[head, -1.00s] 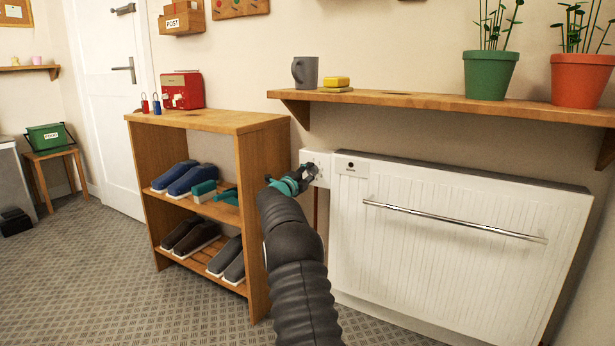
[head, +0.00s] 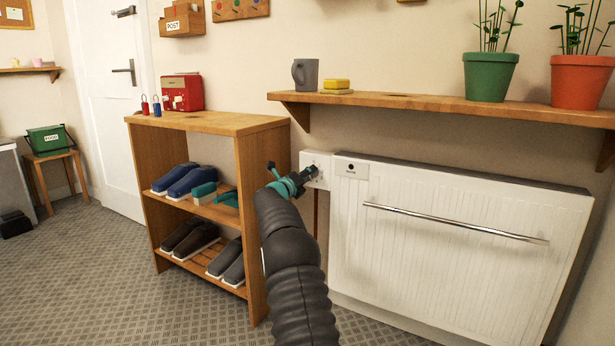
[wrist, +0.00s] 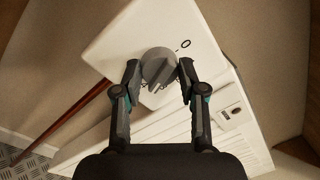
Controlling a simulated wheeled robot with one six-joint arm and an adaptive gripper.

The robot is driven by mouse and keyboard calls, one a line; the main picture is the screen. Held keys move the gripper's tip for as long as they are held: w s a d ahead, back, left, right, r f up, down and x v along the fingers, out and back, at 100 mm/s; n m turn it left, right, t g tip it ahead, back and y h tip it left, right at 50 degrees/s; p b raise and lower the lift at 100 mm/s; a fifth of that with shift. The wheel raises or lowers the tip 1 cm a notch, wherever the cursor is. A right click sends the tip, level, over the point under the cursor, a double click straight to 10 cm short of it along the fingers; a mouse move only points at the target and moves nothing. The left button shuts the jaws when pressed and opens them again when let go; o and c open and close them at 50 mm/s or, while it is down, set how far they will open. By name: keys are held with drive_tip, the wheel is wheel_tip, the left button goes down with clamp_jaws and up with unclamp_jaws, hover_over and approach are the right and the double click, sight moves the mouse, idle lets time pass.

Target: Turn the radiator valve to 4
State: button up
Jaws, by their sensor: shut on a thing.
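The radiator valve is a grey round knob (wrist: 158,67) with a raised ridge, on a white box (wrist: 112,42) at the radiator's upper left corner. A "0" mark shows on the box beside the knob in the wrist view; I cannot make out a 4. My gripper (wrist: 157,75) is shut on the knob, one finger on each side. In the head view my gripper (head: 310,173) is at the white box (head: 318,160) and hides most of the knob. The white radiator (head: 450,240) is to the right of it.
A wooden shoe rack (head: 262,190) with several shoes stands close on the left of my arm. A wooden wall shelf (head: 430,102) with a grey mug (head: 305,74) and plant pots runs above the radiator. A towel rail (head: 455,222) crosses the radiator front.

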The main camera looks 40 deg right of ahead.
drive_tip(key=shift+s+d, duration=0.1)
drive_tip(key=shift+d, duration=0.05)
drive_tip(key=o, duration=1.1)
drive_tip(key=shift+s+d, duration=0.1)
drive_tip(key=shift+o, duration=0.2)
drive_tip(key=v, duration=1.2)
drive_tip(key=shift+a, duration=0.2)
